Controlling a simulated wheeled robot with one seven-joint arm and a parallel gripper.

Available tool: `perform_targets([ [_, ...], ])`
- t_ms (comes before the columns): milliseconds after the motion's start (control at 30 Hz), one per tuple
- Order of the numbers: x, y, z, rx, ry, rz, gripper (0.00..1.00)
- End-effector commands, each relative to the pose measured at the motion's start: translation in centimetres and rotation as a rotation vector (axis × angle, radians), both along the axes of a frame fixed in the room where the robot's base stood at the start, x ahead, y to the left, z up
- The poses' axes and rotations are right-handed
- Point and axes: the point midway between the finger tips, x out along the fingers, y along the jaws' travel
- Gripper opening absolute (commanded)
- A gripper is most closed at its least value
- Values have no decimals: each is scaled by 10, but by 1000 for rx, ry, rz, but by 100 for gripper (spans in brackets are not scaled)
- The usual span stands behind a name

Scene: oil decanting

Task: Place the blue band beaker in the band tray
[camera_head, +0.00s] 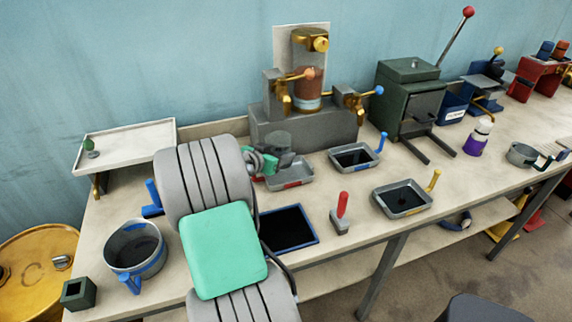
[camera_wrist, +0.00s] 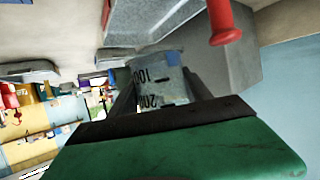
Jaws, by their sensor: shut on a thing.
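My gripper (camera_wrist: 155,98) is shut on a clear beaker (camera_wrist: 158,72) with dark "100" and "200" marks and a small blue patch. In the head view my gripper (camera_head: 268,160) is mostly hidden by my arm, at the left side of a grey tray with a red mark (camera_head: 292,176). A greyish see-through shape there (camera_head: 278,141) looks like the held beaker, above or beside that tray; I cannot tell if they touch. A tray with a blue handle (camera_head: 356,158) is to the right, and a tray with a yellow handle (camera_head: 404,200) is nearer the front.
A grey press with brass valves (camera_head: 305,125) stands behind the trays. A red-handled tool (camera_head: 341,212), a blue-rimmed dark pan (camera_head: 290,228) and a blue-banded pot (camera_head: 135,250) are near the front. A green machine (camera_head: 408,95) and a purple-banded bottle (camera_head: 479,138) are right.

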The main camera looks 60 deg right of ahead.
Motion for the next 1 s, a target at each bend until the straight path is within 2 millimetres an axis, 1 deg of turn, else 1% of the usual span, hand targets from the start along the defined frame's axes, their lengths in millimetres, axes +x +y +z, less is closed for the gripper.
perform_targets([
  [33,-4,-8,-12,6,5,-3,5],
  [100,-7,-18,-24,3,2,-4,5],
  [200,-8,-27,-35,2,1,-1,5],
  [267,-9,-30,-39,1,1,-2,5],
  [333,-11,-36,-47,3,3,-3,5],
  [500,-10,-35,-72,2,2,0,5],
  [867,-9,-35,-79,1,0,-1,5],
  [900,-9,-35,-79,1,0,-1,59],
  [1000,-9,-35,-78,1,0,-1,66],
])
